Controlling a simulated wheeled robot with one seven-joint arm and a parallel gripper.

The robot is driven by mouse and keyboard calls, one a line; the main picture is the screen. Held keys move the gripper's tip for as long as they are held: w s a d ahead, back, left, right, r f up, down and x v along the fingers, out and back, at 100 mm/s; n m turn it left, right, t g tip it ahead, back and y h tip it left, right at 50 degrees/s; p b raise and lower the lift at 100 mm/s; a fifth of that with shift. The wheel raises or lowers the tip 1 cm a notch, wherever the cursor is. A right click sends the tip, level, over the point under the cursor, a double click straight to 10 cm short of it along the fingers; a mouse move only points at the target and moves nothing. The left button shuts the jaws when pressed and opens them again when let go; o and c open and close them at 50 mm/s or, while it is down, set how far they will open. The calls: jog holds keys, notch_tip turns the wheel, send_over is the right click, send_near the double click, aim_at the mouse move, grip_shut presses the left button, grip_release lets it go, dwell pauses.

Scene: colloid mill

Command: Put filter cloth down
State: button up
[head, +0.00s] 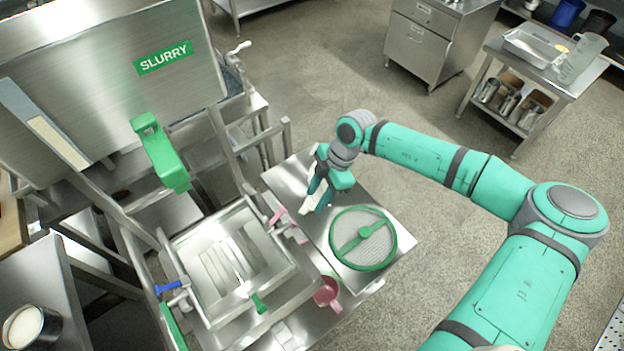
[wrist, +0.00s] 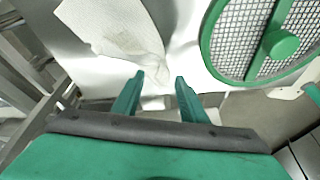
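The filter cloth (wrist: 115,28) is an off-white, creased piece lying on the steel table top just beyond my fingertips in the wrist view. Its narrow crumpled end reaches towards the gap between my fingers. My gripper (wrist: 160,76) has its two green fingers apart, with no cloth visibly pinched between them. In the head view my gripper (head: 320,200) is low over the small steel table (head: 291,180), and only a pale bit of cloth (head: 308,203) shows beside it; the rest is hidden.
A green-rimmed round mesh screen (head: 382,245) lies on the same table, right of my gripper. To the left stands an open steel basin (head: 185,250) with pink fittings (head: 287,224) between. A pink cup (head: 327,291) is near the front. Floor to the right is open.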

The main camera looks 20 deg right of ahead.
jog(key=shift+s+a+r, duration=0.15)
jog(key=shift+s+r, duration=0.15)
jog(key=shift+r, duration=0.5)
jog(key=shift+s+a+r, duration=0.1)
jog(key=shift+s+r, duration=0.15)
jog(key=shift+r, duration=0.55)
notch_tip(320, 180, up, 6)
jog(key=s, duration=0.2)
jog(key=shift+s+a, duration=0.4)
jog(key=shift+r, duration=0.1)
